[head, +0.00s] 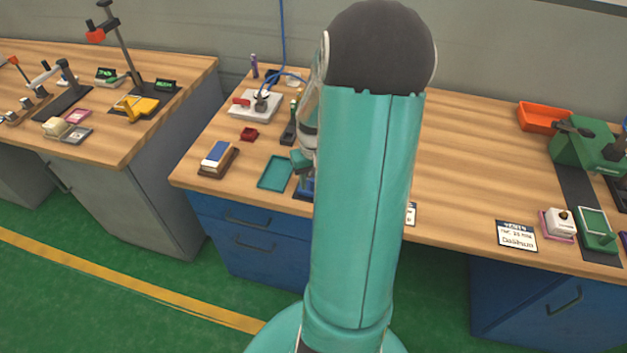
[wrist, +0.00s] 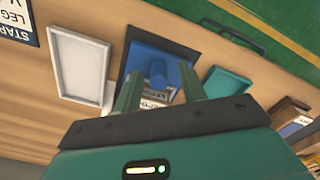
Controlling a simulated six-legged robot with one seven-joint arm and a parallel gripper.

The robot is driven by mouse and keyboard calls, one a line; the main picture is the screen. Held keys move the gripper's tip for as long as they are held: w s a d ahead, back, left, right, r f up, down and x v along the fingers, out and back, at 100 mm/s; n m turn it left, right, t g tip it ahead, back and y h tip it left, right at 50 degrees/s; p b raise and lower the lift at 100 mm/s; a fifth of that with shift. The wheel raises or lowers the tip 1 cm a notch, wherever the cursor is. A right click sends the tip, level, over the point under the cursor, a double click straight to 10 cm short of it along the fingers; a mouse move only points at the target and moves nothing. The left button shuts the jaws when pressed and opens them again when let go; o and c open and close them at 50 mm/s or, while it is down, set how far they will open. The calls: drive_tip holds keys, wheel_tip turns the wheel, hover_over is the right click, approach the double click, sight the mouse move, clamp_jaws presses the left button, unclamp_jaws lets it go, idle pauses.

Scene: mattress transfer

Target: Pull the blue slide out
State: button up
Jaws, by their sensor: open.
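The blue slide (wrist: 148,56) is a blue plate with a raised round blue knob (wrist: 158,72) in a dark frame; it shows in the middle of the wrist view. In the head view only a blue edge of it (head: 304,187) shows, at the table's front, beside my arm, which hides the rest. My gripper (wrist: 158,80) is open, its two fingers pointing toward the slide, one on each side of the knob in the picture. I cannot tell whether they touch it. A printed label shows between the fingers.
A teal tray (head: 275,173) lies left of the slide in the head view. A white-rimmed tray (wrist: 79,66) is beside the slide in the wrist view.

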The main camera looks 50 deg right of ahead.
wheel_tip(320, 180, up, 13)
idle(0.3)
drive_tip(key=shift+f, duration=0.1)
idle(0.4)
